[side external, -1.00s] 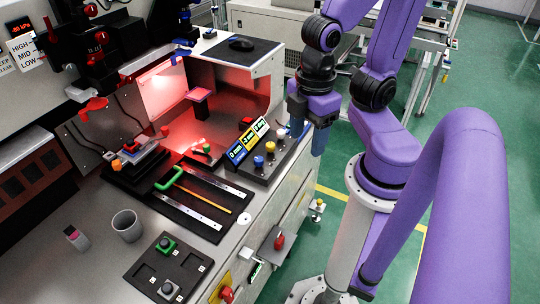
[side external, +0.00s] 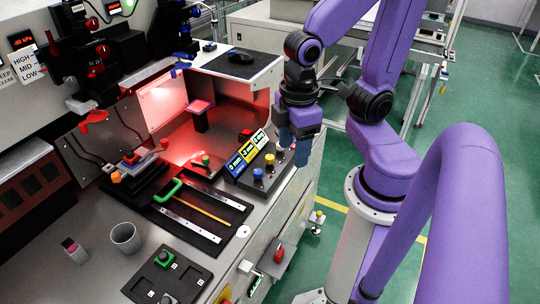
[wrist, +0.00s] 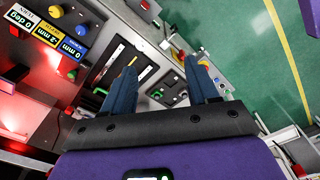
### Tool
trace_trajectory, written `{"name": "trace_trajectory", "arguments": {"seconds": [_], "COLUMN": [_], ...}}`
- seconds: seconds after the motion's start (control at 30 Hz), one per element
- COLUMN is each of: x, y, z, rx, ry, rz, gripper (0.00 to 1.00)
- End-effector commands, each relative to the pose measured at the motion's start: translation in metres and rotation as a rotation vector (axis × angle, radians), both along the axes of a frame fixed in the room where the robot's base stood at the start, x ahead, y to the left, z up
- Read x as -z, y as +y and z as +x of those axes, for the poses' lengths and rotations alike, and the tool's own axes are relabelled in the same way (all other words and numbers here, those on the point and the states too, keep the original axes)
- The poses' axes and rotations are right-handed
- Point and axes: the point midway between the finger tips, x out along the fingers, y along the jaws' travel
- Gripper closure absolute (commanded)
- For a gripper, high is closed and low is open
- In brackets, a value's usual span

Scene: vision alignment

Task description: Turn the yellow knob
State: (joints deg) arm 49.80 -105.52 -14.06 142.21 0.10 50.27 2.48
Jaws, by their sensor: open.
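The yellow knob (side external: 269,159) stands on a dark control box, between a blue knob (side external: 257,174) and a pale knob (side external: 279,148). In the wrist view, the yellow knob (wrist: 55,11) is near the top left corner, with the blue knob (wrist: 81,30) beside it. My gripper (side external: 302,155) is just right of the box in the side view, pointing down and apart from the yellow knob. In the wrist view, the blue fingers of my gripper (wrist: 160,72) are spread, with nothing between them.
A black tray with a green handle (side external: 168,190) lies to the left. A grey cup (side external: 125,238) and a black button panel (side external: 168,275) are nearer the front. The bench edge drops to green floor.

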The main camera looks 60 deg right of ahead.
Motion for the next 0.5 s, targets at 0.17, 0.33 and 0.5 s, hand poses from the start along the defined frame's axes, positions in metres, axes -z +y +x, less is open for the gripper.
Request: {"name": "trace_trajectory", "arguments": {"seconds": [0.17, 0.33, 0.5], "x": [0.011, 0.022, 0.035], "y": [-0.008, -0.024, -0.049], "z": [0.043, 0.082, 0.117], "rx": [0.254, 0.493, 0.731], "ry": [0.007, 0.009, 0.014], "rz": [-0.006, -0.006, -0.008], "gripper": [0.41, 0.41, 0.41]}}
